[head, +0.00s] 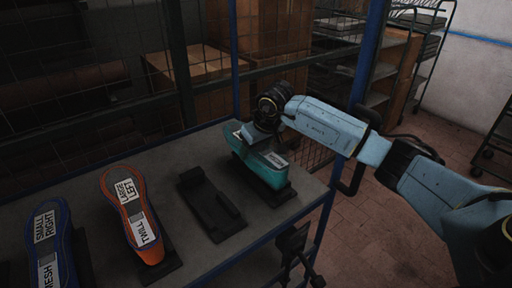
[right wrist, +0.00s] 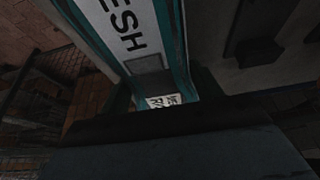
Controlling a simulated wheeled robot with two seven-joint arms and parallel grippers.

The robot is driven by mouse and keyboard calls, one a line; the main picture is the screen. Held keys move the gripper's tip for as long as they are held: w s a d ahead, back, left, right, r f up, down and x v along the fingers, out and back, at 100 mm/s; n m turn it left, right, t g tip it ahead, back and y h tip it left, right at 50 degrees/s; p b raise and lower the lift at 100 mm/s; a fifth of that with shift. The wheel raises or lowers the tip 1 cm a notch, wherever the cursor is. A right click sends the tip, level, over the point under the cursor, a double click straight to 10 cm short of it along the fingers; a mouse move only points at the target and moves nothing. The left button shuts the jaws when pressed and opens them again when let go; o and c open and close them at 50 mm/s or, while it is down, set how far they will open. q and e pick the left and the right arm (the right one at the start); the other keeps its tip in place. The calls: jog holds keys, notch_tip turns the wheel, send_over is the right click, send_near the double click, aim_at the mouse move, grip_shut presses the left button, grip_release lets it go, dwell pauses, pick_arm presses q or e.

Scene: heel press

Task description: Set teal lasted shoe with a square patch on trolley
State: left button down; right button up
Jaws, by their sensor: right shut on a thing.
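The teal shoe (head: 272,171) is at the right end of the grey table, over a dark block. A white label shows on its top. My right gripper (head: 258,140) is shut on the shoe's far end and hides part of it. In the right wrist view the teal shoe (right wrist: 175,45) runs up from the jaws. Its white label reads "ESH" in part, with a grey square patch (right wrist: 148,63) below the letters. I cannot tell whether the shoe is resting or slightly lifted. My left gripper is not in view.
An orange shoe (head: 134,215) and a blue shoe (head: 50,245) stand on the table (head: 190,158) at left. An empty black stand (head: 211,204) lies between the orange and teal ones. A blue post (head: 362,85) rises beside the table. A dark wheeled rack (head: 497,140) is at the right edge.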

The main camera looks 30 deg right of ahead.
jog(key=shift+f+b, duration=0.55)
jog(key=shift+b, duration=0.1)
dwell(0.8)
jog(key=o, duration=1.6)
jog(key=shift+f, duration=0.1)
jog(key=v, duration=1.3)
jog(key=shift+s+r, duration=0.1)
jog(key=shift+r, duration=0.15)
